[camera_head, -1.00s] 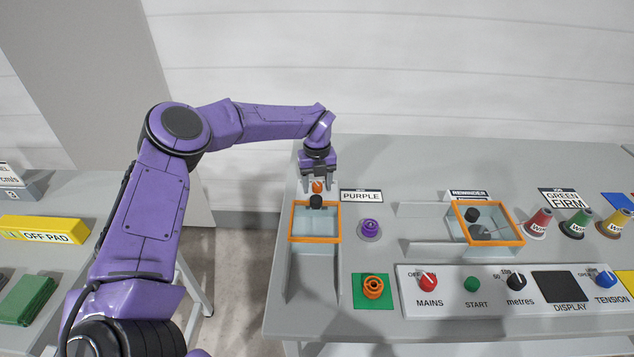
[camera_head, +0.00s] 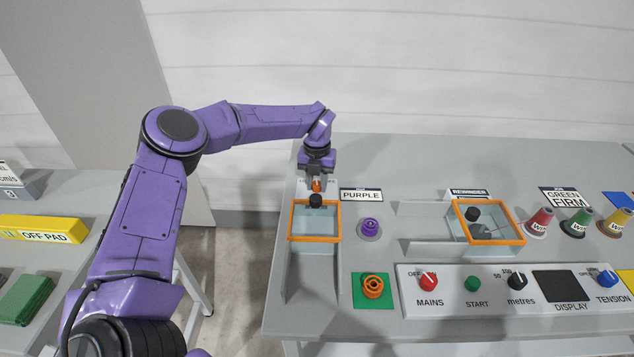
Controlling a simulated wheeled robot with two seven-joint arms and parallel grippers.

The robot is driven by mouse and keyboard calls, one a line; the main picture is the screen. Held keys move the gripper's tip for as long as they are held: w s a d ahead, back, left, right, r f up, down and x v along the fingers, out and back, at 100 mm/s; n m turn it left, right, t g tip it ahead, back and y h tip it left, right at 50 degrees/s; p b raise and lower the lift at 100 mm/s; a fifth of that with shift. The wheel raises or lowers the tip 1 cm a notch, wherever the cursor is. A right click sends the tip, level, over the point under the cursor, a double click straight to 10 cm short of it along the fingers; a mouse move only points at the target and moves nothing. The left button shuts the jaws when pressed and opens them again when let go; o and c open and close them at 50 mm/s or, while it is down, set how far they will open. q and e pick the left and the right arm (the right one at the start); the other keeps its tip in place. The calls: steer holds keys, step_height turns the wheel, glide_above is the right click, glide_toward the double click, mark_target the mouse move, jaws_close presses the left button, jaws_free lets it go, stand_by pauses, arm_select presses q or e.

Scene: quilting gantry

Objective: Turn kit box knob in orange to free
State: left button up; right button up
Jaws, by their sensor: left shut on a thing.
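My left gripper (camera_head: 316,184) comes down from above at the far side of the left orange-rimmed box. It is shut on a small orange knob (camera_head: 316,186), which shows between its fingers. The kit box (camera_head: 292,236) has an orange rim and clear pale sides. A black round piece (camera_head: 316,201) sits at its far rim, just in front of the knob. The label behind the gripper is mostly hidden. My right gripper is not in view.
A purple spool (camera_head: 369,227) stands right of the box. An orange ring piece (camera_head: 373,287) sits on a green pad (camera_head: 360,300). A control panel (camera_head: 450,301) and a second orange-rimmed box (camera_head: 518,232) lie further right, with several thread cones.

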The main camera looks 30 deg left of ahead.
mark_target(317, 183)
arm_select(q)
steer(key=m, duration=0.4)
steer(key=shift+m+p, duration=0.4)
steer(key=shift+m, duration=1.3)
steer(key=o, duration=1.1)
steer(key=shift+c, duration=0.2)
step_height(317, 183, up, 11)
steer(key=b, duration=0.1)
steer(key=shift+f, duration=0.15)
